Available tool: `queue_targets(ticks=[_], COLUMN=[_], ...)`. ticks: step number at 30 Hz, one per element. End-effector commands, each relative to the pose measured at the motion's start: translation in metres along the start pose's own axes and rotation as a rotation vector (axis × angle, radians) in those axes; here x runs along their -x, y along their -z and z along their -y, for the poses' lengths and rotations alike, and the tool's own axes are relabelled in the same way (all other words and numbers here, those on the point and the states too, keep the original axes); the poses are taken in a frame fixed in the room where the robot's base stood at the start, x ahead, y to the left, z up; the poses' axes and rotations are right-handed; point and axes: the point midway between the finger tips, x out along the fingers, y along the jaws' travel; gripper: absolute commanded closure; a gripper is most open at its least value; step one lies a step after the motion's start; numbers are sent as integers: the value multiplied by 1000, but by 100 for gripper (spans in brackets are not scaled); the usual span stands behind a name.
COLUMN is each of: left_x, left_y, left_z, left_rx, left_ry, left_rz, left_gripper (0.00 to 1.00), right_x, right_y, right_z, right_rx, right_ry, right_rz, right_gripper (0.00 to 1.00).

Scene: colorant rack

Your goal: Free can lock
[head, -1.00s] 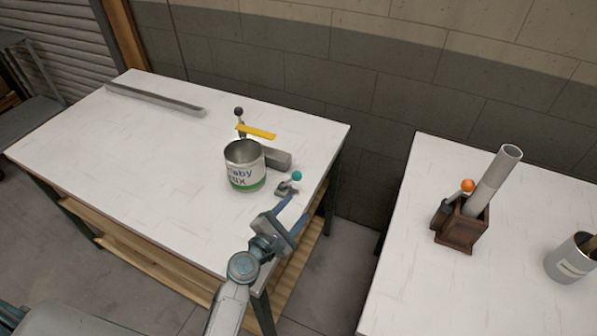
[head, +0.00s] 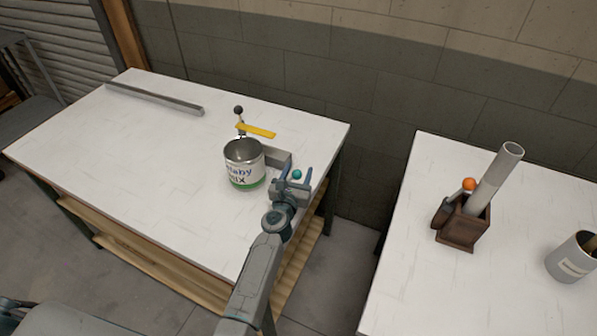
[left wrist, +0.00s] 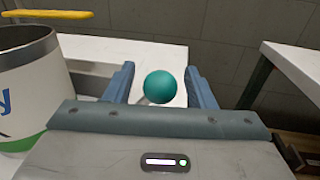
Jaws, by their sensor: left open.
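The can (head: 243,165), white with a green base band and dark lettering, stands open-topped on the left table. A lock lever with a teal ball knob (head: 297,174) is just right of the can. My left gripper (head: 294,178) is open at this knob; its lower fitting is hidden behind the gripper. In the left wrist view the teal knob (left wrist: 160,87) sits between the two open fingers, with gaps on both sides. The can (left wrist: 32,90) is left of the fingers there. A yellow bar (head: 256,131) and a dark ball knob (head: 238,110) stand behind the can.
A grey block (head: 277,157) lies beside the can. A long grey rail (head: 155,98) lies at the back of the white left table (head: 110,150). The right table holds a brown box (head: 460,228) with a tube, and a grey can (head: 572,257).

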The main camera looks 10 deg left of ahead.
Motion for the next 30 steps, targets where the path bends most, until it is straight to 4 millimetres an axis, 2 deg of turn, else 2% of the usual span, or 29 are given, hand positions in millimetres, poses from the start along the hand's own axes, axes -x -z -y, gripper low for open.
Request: queue_targets(ticks=[4, 12, 14, 20, 30], left_x=[-9, -10, -10, -10, -10], left_y=[0, 0, 0, 0, -4], left_z=[0, 0, 0, 0, -3], left_rx=[-1, -1, -1, -1, 33], left_ry=[0, 0, 0, 0, 0], left_rz=[0, 0, 0, 0, -6], left_gripper=[50, 50, 60, 99, 100], right_x=[-2, -2, -2, -2, 6], right_y=[0, 0, 0, 0, 0], right_z=[3, 4, 3, 1, -2], right_rx=[-1, -1, -1, 0, 1], right_ry=[3, 3, 3, 1, -2], right_rz=[0, 0, 0, 0, 1], right_gripper=[64, 64, 64, 64, 64])
